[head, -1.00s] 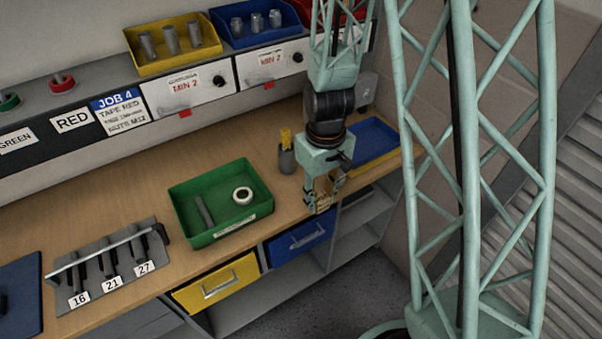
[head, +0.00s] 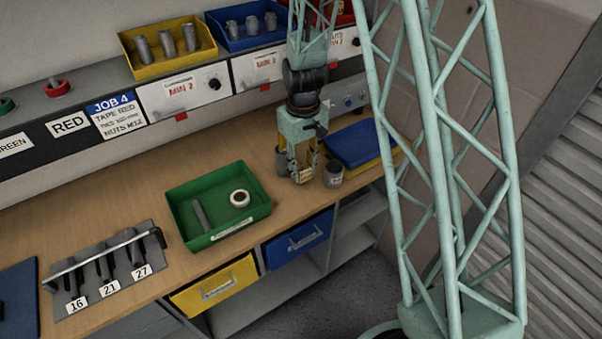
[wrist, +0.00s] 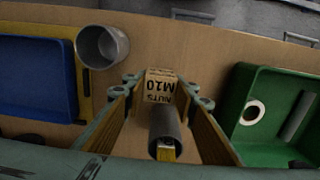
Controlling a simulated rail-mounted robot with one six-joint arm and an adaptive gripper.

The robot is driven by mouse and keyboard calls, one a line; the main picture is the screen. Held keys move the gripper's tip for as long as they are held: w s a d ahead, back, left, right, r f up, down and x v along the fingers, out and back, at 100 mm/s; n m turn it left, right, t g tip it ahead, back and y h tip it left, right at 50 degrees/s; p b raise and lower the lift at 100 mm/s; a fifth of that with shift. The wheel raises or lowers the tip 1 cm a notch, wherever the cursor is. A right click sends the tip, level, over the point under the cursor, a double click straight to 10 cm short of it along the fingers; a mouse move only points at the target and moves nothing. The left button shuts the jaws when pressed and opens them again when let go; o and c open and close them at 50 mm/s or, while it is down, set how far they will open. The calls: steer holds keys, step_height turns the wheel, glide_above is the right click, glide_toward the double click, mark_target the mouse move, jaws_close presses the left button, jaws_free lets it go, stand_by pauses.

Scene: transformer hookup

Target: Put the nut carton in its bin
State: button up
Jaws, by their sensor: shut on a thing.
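My gripper (head: 302,176) is shut on a small tan nut carton (head: 303,173), over the right part of the wooden bench. In the wrist view the carton (wrist: 160,82) shows between the fingers, with the print "NUTS M10" upside down. A grey cup (head: 333,175) stands just right of the gripper. I cannot tell whether the carton touches the bench.
A blue tray (head: 375,132) over a yellow one lies to the right. A green tray (head: 185,230) with a white roll and a grey rod is left. Yellow (head: 123,47) and blue (head: 208,28) bins stand on the upper shelf. My lattice column fills the right side.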

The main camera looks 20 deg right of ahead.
mark_target(301, 173)
steer(key=shift+w, duration=0.45)
steer(key=shift+w, duration=0.45)
steer(key=shift+f, duration=1.8)
steer(key=shift+f+b, duration=0.15)
steer(key=shift+b, duration=0.15)
steer(key=o, duration=0.9)
